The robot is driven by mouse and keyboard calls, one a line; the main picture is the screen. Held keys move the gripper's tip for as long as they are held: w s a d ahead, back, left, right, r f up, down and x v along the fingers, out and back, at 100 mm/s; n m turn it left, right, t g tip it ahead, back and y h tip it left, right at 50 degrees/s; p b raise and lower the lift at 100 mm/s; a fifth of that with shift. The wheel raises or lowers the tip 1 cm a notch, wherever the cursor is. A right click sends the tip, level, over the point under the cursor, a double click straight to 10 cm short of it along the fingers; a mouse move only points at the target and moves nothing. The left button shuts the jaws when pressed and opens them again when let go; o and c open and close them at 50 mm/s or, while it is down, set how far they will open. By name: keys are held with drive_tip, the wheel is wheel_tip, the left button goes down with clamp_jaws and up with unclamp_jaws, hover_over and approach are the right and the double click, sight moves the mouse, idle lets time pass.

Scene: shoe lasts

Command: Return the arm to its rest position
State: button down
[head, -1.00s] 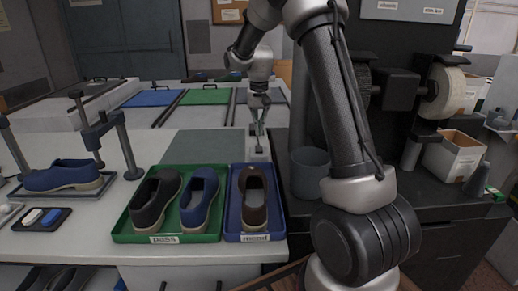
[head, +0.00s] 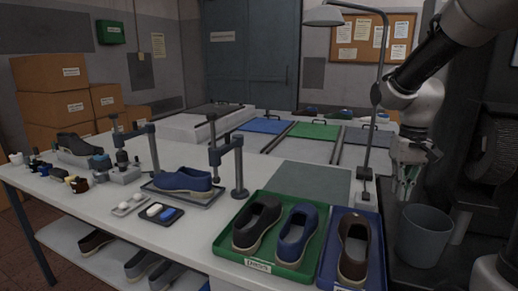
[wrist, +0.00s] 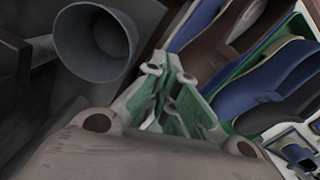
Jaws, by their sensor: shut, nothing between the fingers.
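My gripper (head: 408,185) hangs at the right of the head view, pointing down, shut and empty. My arm (head: 425,65) comes in from the upper right. A green tray (head: 262,268) holds a black shoe (head: 257,224) and a blue shoe (head: 297,237). A blue tray (head: 330,266) beside it holds a brown shoe (head: 354,245).
A lamp (head: 372,120) rises behind the trays. Another blue shoe (head: 184,181) lies in a clamp stand at the left. A grey mat (head: 312,178) is bare. Cardboard boxes (head: 50,82) are stacked at the far left.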

drive_tip(key=s+r+t, duration=0.2)
drive_tip(key=s+r, duration=0.1)
drive_tip(key=s, duration=0.5)
drive_tip(key=s+r+n+t, duration=0.1)
drive_tip(key=s+r, duration=0.3)
drive_tip(key=s, duration=0.4)
drive_tip(key=shift+s+a+r+t, duration=0.2)
drive_tip(key=shift+s+a+t, duration=0.15)
drive_tip(key=shift+t, duration=0.55)
